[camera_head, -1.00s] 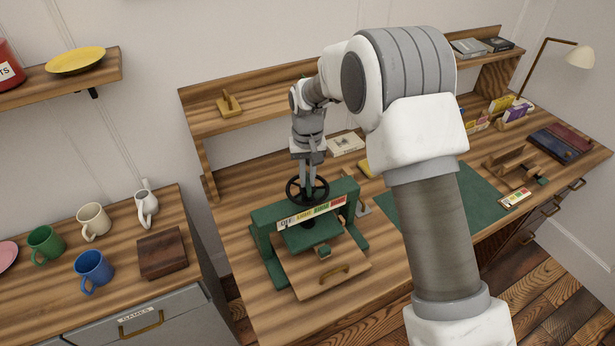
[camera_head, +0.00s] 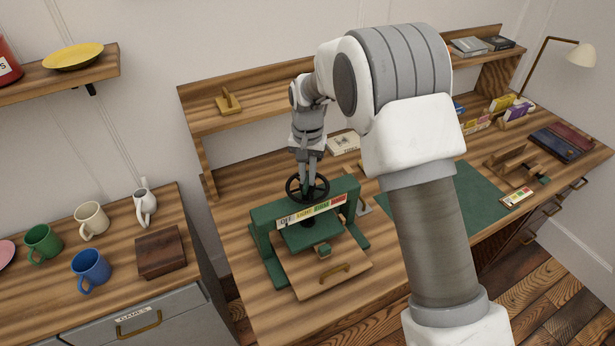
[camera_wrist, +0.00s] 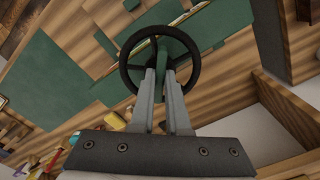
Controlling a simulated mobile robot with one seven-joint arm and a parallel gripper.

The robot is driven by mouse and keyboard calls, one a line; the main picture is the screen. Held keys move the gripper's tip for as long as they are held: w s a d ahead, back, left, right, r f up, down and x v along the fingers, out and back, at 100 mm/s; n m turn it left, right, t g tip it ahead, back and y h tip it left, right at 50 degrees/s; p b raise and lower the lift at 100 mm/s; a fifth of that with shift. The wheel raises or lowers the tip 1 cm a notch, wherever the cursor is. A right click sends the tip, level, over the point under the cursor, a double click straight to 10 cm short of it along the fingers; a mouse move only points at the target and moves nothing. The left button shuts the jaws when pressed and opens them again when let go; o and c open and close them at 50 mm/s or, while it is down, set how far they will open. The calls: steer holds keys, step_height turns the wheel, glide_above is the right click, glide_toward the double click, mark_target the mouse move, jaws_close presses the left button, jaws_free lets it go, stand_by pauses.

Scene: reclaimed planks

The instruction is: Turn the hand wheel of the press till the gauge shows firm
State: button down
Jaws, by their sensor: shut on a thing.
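The green press (camera_head: 262,218) stands on the wooden desk, left of my arm. Its black hand wheel (camera_head: 292,192) lies flat on top and also shows in the wrist view (camera_wrist: 126,72). My gripper (camera_head: 307,187) points down at the wheel; in the wrist view my gripper (camera_wrist: 161,62) is shut on the wheel near its hub. The gauge (camera_head: 311,212) is a strip on the press's front beam with coloured, lettered sections from pale at left to red at right. The exact reading is too small to tell. A wooden board (camera_head: 310,279) with a handle lies under the press plate.
A green mat (camera_head: 482,200) covers the desk to the right, partly behind my arm. A shelf (camera_head: 262,108) runs along the back. A side cabinet at left holds several mugs, including a blue one (camera_head: 91,268), and a dark wooden box (camera_head: 160,254).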

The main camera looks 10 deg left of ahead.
steer(key=m, duration=0.6)
steer(key=shift+m, duration=0.3)
steer(key=m, duration=0.3)
steer(key=shift+m, duration=1.9)
steer(key=c, duration=0.9)
jaws_free()
step_height(320, 180, up, 18)
steer(key=shift+f, duration=0.25)
